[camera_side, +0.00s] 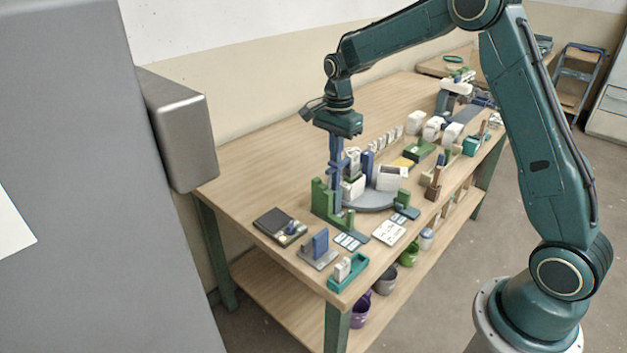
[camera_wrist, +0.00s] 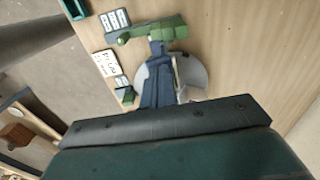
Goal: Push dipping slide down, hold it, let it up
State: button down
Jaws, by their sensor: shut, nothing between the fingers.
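The dipping slide appears to be the green upright fixture (camera_side: 321,198) on the near part of the table, left of a round grey plate. In the wrist view the green fixture (camera_wrist: 166,29) lies at the top, just beyond the fingertips. My gripper (camera_side: 336,186) points straight down, its blue fingers shut with nothing between them. Its tips are at or just behind the green fixture; I cannot tell whether they touch it. In the wrist view the gripper (camera_wrist: 157,44) overlaps the fixture's edge and hides part of it.
The round grey plate (camera_side: 368,205) carries white blocks (camera_side: 390,178) close beside my fingers. A dark scale-like box (camera_side: 279,226), a blue block on a grey base (camera_side: 318,247) and a teal tray (camera_side: 348,272) stand in front. The table's left back is clear.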

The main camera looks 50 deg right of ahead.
aim_at(336, 170)
jog(key=shift+f, duration=3)
jog(key=shift+r, duration=0.25)
dwell(1.4)
jog(key=shift+r, duration=2.75)
jog(key=shift+r, duration=2.4)
